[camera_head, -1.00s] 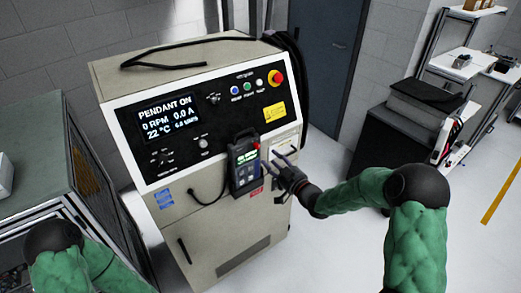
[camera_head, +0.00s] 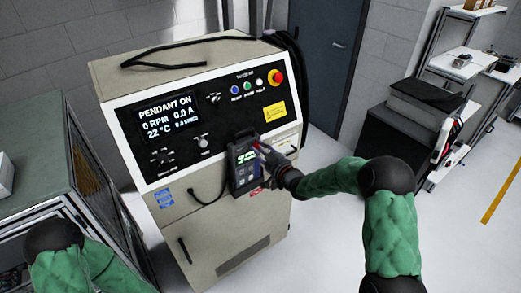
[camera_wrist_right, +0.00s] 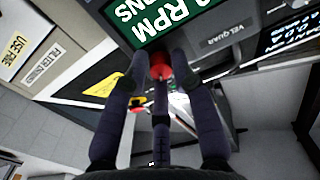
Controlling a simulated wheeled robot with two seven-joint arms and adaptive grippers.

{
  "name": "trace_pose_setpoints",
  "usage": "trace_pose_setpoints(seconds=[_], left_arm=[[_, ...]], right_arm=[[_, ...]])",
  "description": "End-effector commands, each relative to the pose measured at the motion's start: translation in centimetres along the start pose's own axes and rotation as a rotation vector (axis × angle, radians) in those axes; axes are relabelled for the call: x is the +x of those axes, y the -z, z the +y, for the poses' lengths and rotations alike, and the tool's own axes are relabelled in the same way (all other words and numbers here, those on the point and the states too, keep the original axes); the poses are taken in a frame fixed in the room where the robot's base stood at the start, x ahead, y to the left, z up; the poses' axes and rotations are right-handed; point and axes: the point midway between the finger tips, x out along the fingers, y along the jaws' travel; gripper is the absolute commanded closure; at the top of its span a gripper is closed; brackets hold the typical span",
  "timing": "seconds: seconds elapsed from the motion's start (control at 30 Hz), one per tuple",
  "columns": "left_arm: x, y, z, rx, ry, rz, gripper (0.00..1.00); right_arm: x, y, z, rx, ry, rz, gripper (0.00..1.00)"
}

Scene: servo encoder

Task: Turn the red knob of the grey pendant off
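The grey pendant (camera_head: 244,170) hangs on the front of the cabinet, its small screen lit green. Its red knob (camera_wrist_right: 160,66) shows in the right wrist view, at the pendant's edge beside the screen text. My right gripper (camera_wrist_right: 160,60) has its dark fingers spread around the knob, with one finger on each side and a third below. Small gaps seem to show between fingers and knob; contact is unclear. In the head view the right gripper (camera_head: 264,155) covers the pendant's right side and mostly hides the knob. My left gripper is out of view.
The cabinet's display (camera_head: 168,117) reads "PENDANT ON", 0 RPM. A red emergency button (camera_head: 275,77) and several small buttons sit above the pendant. A black case (camera_head: 425,105) stands on the right; the floor between is clear.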

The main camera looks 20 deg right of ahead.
Motion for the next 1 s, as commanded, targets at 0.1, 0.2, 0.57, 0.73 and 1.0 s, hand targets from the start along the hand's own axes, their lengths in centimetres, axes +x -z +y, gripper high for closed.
trace_pose_setpoints(seconds=[0.1, 0.2, 0.57, 0.73, 1.0], left_arm=[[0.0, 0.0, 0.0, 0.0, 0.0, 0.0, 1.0], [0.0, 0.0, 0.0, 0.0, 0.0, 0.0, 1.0], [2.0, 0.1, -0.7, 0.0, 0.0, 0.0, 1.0], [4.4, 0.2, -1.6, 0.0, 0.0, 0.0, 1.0], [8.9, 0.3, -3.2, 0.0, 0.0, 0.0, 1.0]], right_arm=[[0.0, 0.0, 0.0, 0.0, 0.0, 0.0, 1.0], [0.0, -0.1, 0.0, 0.0, 0.0, -0.001, 1.0], [0.0, -0.4, 0.0, -0.088, 0.001, 0.0, 1.0], [0.0, -0.7, 0.0, -0.206, 0.0, 0.0, 1.0], [0.0, -0.8, 0.0, -0.455, 0.001, 0.0, 1.0]])
